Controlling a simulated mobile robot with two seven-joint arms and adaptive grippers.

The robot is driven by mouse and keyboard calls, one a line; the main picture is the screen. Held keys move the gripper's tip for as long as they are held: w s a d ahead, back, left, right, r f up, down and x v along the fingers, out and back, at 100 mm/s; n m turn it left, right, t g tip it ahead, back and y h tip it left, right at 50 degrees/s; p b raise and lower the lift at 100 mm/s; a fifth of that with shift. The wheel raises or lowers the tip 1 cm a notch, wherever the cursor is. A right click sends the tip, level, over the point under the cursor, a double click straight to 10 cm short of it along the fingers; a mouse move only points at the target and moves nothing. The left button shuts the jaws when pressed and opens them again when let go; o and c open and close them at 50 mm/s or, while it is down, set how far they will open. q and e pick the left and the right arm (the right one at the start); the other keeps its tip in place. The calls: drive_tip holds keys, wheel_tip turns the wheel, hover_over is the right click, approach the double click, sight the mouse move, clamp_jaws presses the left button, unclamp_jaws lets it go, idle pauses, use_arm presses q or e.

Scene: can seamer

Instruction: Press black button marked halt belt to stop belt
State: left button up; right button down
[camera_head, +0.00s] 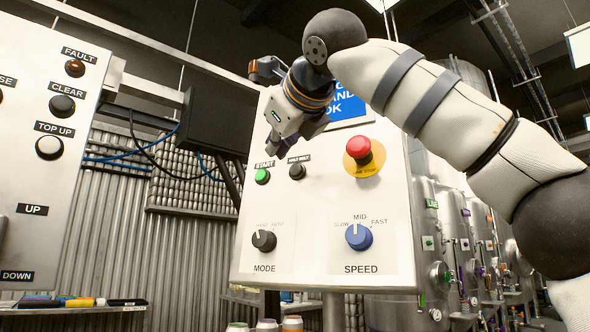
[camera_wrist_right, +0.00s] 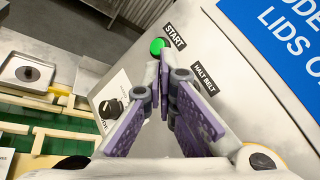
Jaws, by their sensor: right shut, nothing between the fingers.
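The black button marked halt belt (camera_head: 297,171) sits on the white control panel (camera_head: 330,205) in the head view, right of the green START button (camera_head: 262,176). My right gripper (camera_head: 292,142) is in front of the panel, just above these two buttons in that picture. In the right wrist view its purple-padded fingers (camera_wrist_right: 164,70) are shut and empty, with their tips close to the green START button (camera_wrist_right: 157,46). The HALT BELT label (camera_wrist_right: 207,78) shows right of the fingers, but the black button is hidden there. Contact with the panel cannot be told. My left gripper is not in view.
A red emergency stop (camera_head: 364,154) on a yellow base is right of the black button. MODE (camera_head: 264,240) and SPEED (camera_head: 358,237) knobs are below. Another button panel (camera_head: 45,190) stands at the left. A blue sign (camera_head: 350,104) is behind my right arm.

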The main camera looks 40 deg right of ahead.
drive_tip(key=shift+w+d+f, duration=0.15)
drive_tip(key=shift+w+d, duration=0.3)
drive_tip(key=shift+d, duration=0.3)
drive_tip(key=shift+w+d+f, duration=0.15)
drive_tip(key=shift+w+d, duration=0.25)
drive_tip(key=shift+d, duration=0.3)
drive_tip(key=shift+d, duration=0.1)
drive_tip(key=shift+w+d+f, duration=0.1)
drive_tip(key=shift+w+d, duration=0.1)
drive_tip(key=shift+d, duration=0.05)
drive_tip(key=shift+w+d+f, duration=0.1)
drive_tip(key=shift+w+d, duration=0.1)
drive_tip(key=shift+d, duration=0.15)
idle(1.1)
drive_tip(key=shift+s+a, duration=0.4)
drive_tip(key=shift+a, duration=0.3)
drive_tip(key=shift+a+r, duration=0.1)
drive_tip(key=shift+r, duration=0.1)
drive_tip(key=shift+s+a+r, duration=0.15)
drive_tip(key=shift+s+a, duration=0.25)
drive_tip(key=shift+a, duration=0.3)
drive_tip(key=shift+s+a+r, duration=0.1)
drive_tip(key=shift+s+a, duration=0.3)
drive_tip(key=shift+a, duration=0.3)
drive_tip(key=shift+s+a+r, duration=0.15)
drive_tip(key=shift+s+a, duration=0.25)
drive_tip(key=shift+a, duration=0.3)
